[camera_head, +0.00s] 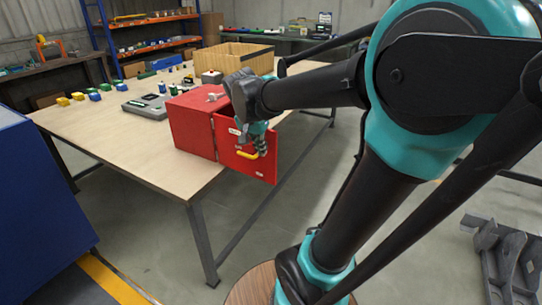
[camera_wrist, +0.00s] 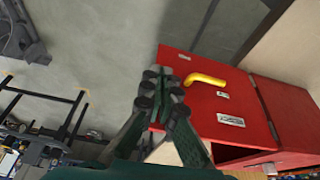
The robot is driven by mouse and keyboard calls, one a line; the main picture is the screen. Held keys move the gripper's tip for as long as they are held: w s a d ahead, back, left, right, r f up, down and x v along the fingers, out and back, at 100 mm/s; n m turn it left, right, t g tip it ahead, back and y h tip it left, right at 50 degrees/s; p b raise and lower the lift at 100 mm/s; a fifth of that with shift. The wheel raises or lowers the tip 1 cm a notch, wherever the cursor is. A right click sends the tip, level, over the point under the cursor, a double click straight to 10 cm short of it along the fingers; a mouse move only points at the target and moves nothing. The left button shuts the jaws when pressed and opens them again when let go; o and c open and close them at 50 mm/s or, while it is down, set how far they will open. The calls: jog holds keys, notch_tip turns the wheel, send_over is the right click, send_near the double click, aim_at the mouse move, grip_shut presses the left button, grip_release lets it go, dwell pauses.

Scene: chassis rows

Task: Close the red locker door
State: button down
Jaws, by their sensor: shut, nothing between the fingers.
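The red locker (camera_head: 190,128) stands on the wooden table near its front right edge. Its red door (camera_head: 228,150) is swung open and reaches out past the table edge. The door has a yellow handle (camera_head: 241,154) on its outer face. In the wrist view the door (camera_wrist: 200,112), the yellow handle (camera_wrist: 207,79) and the locker body (camera_wrist: 293,112) lie to the right of my gripper. My gripper (camera_head: 262,150) is shut and empty, pointing down in front of the door; its fingertips (camera_wrist: 163,85) overlap the door's edge. Whether they touch it, I cannot tell.
The table (camera_head: 120,140) also holds a wooden crate (camera_head: 250,58), a grey tray (camera_head: 147,106) and several small coloured blocks. A blue cabinet (camera_head: 40,210) stands at left. Open floor lies in front of the table; dark metal parts (camera_head: 505,255) lie at right.

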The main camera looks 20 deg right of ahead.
aim_at(272, 155)
jog(key=shift+m, duration=0.5)
jog(key=w+d+f, duration=0.1)
jog(key=f, duration=0.1)
jog(key=w+d+f, duration=0.2)
jog(key=f, duration=0.1)
jog(key=w+d+f, duration=0.1)
jog(key=w+f, duration=0.1)
jog(key=shift+d+f, duration=0.15)
jog(key=shift+f, duration=0.05)
jog(key=shift+w+d, duration=0.6)
